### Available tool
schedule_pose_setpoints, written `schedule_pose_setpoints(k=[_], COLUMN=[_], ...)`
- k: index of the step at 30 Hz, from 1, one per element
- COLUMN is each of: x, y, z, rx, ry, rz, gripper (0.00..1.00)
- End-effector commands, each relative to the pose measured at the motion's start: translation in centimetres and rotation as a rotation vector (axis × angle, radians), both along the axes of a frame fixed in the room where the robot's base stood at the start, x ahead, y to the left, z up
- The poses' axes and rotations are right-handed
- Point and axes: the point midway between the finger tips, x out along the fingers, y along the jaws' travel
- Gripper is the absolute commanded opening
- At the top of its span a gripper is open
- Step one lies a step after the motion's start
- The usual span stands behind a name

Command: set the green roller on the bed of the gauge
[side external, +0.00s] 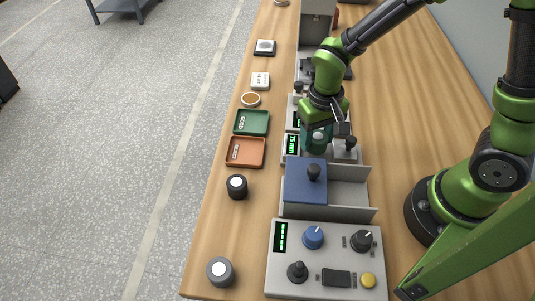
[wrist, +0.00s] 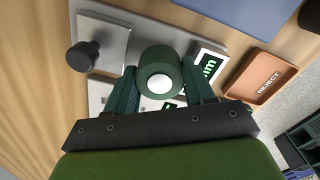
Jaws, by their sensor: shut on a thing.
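My gripper (wrist: 162,84) is shut on the green roller (wrist: 147,62), a dark green cylinder with a white round end, held between the two fingers. In the side view my gripper (side external: 319,137) is over the gauge, whose green display (side external: 291,145) shows a reading in mm. The gauge display (wrist: 208,68) is right of the roller in the wrist view, and a light plate with a black knob (wrist: 82,56) is on the left. The bed is largely hidden beneath the roller and fingers. I cannot tell whether the roller touches it.
A blue lid with a black knob (side external: 305,181) lies on a grey bin (side external: 347,194) in front of the gauge. An orange tray (side external: 262,153) marked REJECT and a green tray (side external: 266,122) are to the left. A control panel (side external: 306,286) stands nearest the camera.

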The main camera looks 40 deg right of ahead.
Motion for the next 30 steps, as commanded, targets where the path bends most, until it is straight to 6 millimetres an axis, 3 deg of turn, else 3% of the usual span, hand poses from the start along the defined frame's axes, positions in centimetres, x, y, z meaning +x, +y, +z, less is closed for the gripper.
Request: schedule_pose_setpoints(k=[9, 10, 15, 30], x=[-0.02, -0.02, 0.00, -0.02], y=[0.01, 0.01, 0.10, 0.02], z=[-0.31, -0.31, -0.32, -0.02], rx=[0.000, 0.000, 0.002, 0.000], ry=[0.001, 0.001, -0.001, 0.000], rz=[-0.001, -0.001, 0.002, 0.000], gripper=[0.20, 0.57, 0.83, 0.83])
